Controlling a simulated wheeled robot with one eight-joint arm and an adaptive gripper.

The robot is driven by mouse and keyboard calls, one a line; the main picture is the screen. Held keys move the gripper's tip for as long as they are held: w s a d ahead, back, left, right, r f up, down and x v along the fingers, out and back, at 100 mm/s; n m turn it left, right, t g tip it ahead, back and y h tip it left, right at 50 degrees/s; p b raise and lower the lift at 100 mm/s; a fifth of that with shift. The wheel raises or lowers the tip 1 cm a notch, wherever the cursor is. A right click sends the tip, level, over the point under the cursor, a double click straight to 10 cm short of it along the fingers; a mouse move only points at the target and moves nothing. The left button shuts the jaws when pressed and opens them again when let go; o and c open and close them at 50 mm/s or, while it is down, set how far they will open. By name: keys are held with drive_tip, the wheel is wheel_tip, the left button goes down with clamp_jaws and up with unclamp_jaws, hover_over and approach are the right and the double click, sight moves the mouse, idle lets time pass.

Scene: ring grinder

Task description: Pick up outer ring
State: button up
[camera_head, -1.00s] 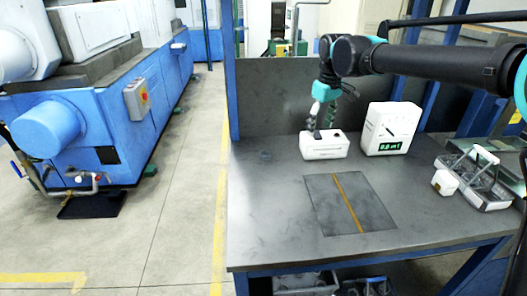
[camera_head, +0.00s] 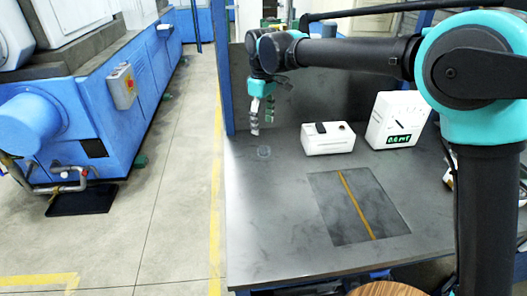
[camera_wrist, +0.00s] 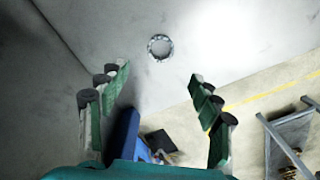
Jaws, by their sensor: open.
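The outer ring (camera_head: 264,152) is a small grey ring lying flat on the metal workbench, near its back left part. In the wrist view the ring (camera_wrist: 160,47) shows whole, with the bench surface visible through its centre. My gripper (camera_head: 262,128) hangs above the bench, a little above and behind the ring in the head view. In the wrist view my gripper's two green fingers (camera_wrist: 160,72) are spread wide with nothing between them. The ring appears beyond the fingertips, roughly midway between them, and apart from them.
A white box device (camera_head: 327,140) and a white gauge with a green display (camera_head: 397,120) stand to the right of the ring. A dark mat with a yellow stripe (camera_head: 335,205) lies in front. The bench (camera_head: 262,215) is clear around the ring.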

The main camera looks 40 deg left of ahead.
hover_over(264, 146)
drive_tip(key=s, duration=0.2)
drive_tip(key=f, duration=0.4)
drive_tip(key=shift+w+d, duration=0.25)
drive_tip(key=shift+d, duration=0.05)
drive_tip(key=shift+d+f, duration=0.15)
drive_tip(key=shift+f, duration=1.35)
drive_tip(key=shift+d+f, duration=0.15)
drive_tip(key=shift+f, duration=1.35)
drive_tip(key=c, duration=1.2)
drive_tip(key=shift+c, duration=0.2)
drive_tip(key=shift+r, duration=0.1)
wheel_tip(264, 146, up, 20)
